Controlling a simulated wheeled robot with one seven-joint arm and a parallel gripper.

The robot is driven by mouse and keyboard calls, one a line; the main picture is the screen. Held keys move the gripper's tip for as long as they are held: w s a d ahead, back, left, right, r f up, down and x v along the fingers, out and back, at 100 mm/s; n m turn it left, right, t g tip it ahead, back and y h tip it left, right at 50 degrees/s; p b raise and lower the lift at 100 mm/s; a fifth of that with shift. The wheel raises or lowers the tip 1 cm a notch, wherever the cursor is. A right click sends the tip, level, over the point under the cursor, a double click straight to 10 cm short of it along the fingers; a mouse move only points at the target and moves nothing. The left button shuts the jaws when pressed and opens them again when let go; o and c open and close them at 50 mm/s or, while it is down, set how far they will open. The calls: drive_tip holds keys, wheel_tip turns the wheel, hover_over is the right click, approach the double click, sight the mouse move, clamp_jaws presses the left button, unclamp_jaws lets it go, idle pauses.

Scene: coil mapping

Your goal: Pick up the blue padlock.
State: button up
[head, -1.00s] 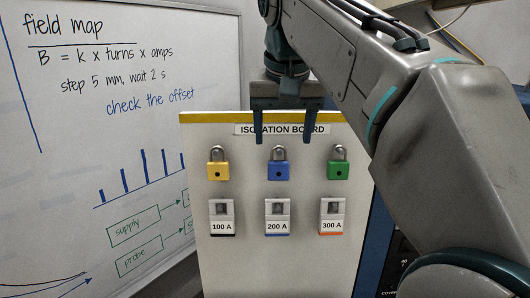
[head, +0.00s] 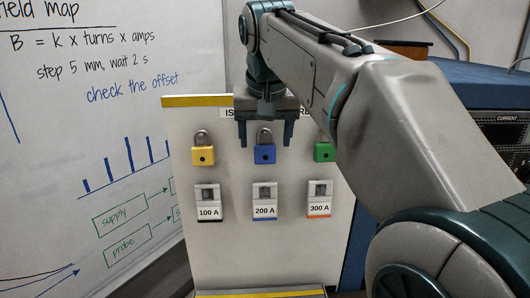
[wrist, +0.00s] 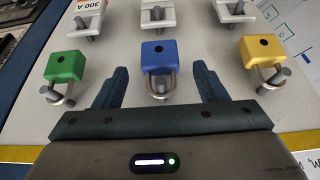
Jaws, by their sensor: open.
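The blue padlock (head: 264,153) hangs by its shackle on a peg in the middle of the upper row on the isolation board (head: 225,265). My gripper (head: 266,143) is open, with its two fingers pointing down toward the padlock. In the wrist view, the blue padlock (wrist: 159,58) shows between the open fingers of my gripper (wrist: 163,80), with its shackle toward the palm. I see no contact between the fingers and the padlock.
A yellow padlock (head: 203,154) hangs to the left and a green padlock (head: 324,151) to the right, partly behind my arm. Labelled switches, including the 200 A one (head: 264,202), sit below. A whiteboard (head: 60,150) stands at left, a blue cabinet (head: 450,85) at right.

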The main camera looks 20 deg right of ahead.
drive_tip(key=shift+x, duration=1.8)
drive_tip(key=c, duration=1.1)
drive_tip(key=shift+r, duration=0.15)
